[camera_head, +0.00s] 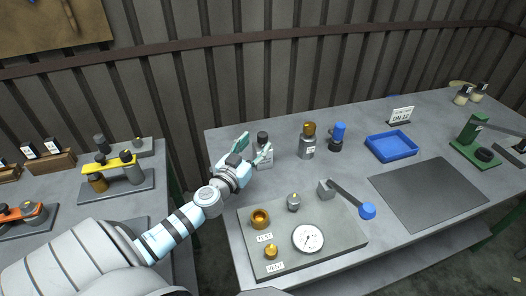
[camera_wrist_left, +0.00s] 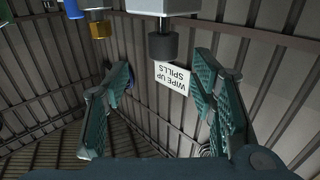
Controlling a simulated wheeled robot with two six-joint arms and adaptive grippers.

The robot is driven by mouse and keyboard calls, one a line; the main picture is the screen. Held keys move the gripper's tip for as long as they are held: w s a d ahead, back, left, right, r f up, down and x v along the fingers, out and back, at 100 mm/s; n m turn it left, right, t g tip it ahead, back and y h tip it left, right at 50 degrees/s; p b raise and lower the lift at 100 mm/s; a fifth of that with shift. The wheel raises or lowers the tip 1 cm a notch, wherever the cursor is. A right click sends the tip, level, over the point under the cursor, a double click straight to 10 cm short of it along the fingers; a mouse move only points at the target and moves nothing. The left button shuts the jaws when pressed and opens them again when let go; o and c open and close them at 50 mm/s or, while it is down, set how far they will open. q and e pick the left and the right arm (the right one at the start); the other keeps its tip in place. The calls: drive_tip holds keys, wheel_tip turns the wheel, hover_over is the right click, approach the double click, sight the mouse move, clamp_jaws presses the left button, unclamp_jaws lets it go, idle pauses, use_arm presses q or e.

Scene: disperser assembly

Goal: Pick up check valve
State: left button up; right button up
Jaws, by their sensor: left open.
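A grey fitting with a dark cap (camera_head: 263,137), which looks like the check valve, stands upright at the back left of the main table; its label is too small to read. In the left wrist view, which is upside down, its black cap (camera_wrist_left: 163,44) hangs between and beyond the fingers. My left gripper (camera_head: 252,148) is open right by this fitting, its fingers spread and partly covering it. In the left wrist view the gripper (camera_wrist_left: 162,78) is empty, with no visible contact. My right gripper is not in view.
An amber-topped fitting (camera_head: 307,146) and a blue-topped one (camera_head: 337,138) stand to the right, before a blue tray (camera_head: 391,147). A grey plate (camera_head: 353,238) with a gauge (camera_head: 308,238) and brass parts lies in front. A dark mat (camera_head: 428,193) is clear.

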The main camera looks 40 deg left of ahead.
sight(260, 138)
use_arm(q)
drive_tip(key=w, duration=0.2)
drive_tip(key=w+a, duration=0.1)
drive_tip(key=w, duration=0.3)
drive_tip(key=shift+a+f+p, duration=0.25)
drive_tip(key=shift+p, duration=0.05)
drive_tip(key=shift+s, duration=0.1)
clamp_jaws()
